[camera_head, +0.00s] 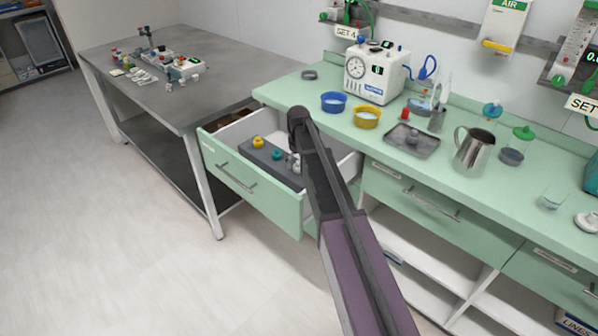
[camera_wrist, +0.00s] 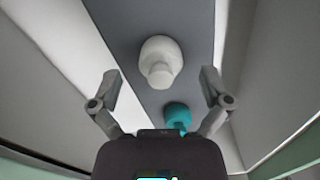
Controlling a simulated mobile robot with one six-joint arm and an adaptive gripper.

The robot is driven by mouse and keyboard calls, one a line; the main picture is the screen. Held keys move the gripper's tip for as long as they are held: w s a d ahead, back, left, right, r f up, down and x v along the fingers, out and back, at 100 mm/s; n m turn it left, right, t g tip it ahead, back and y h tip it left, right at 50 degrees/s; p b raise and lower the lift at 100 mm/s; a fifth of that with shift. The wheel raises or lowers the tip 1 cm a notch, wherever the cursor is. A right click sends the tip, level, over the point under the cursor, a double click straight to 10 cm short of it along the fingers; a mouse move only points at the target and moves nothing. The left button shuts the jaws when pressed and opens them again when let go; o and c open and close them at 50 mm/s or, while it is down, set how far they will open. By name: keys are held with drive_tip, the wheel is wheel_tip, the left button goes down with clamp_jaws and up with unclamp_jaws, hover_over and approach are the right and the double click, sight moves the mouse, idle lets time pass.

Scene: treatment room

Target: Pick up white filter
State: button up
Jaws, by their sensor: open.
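The white filter (camera_wrist: 160,60) stands on a dark grey strip (camera_wrist: 122,28) inside the open drawer. In the wrist view it has a wide round body and a narrower end towards me. My gripper (camera_wrist: 160,76) is open, with one finger on each side of the filter in the picture and no visible contact. How far the fingertips are above it is hard to tell. A teal filter (camera_wrist: 177,114) sits close to the white one, partly hidden by my gripper.
The open green-fronted drawer (camera_head: 246,189) has white walls close around. A yellow filter (camera_head: 258,142) stands farther left on the strip. Above are the green counter (camera_head: 309,94) with blue (camera_head: 333,104) and yellow (camera_head: 367,119) bowls. Clear floor lies left.

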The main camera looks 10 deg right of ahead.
drive_tip(key=shift+f, duration=0.1)
drive_tip(key=shift+c, duration=0.3)
drive_tip(key=c, duration=1.1)
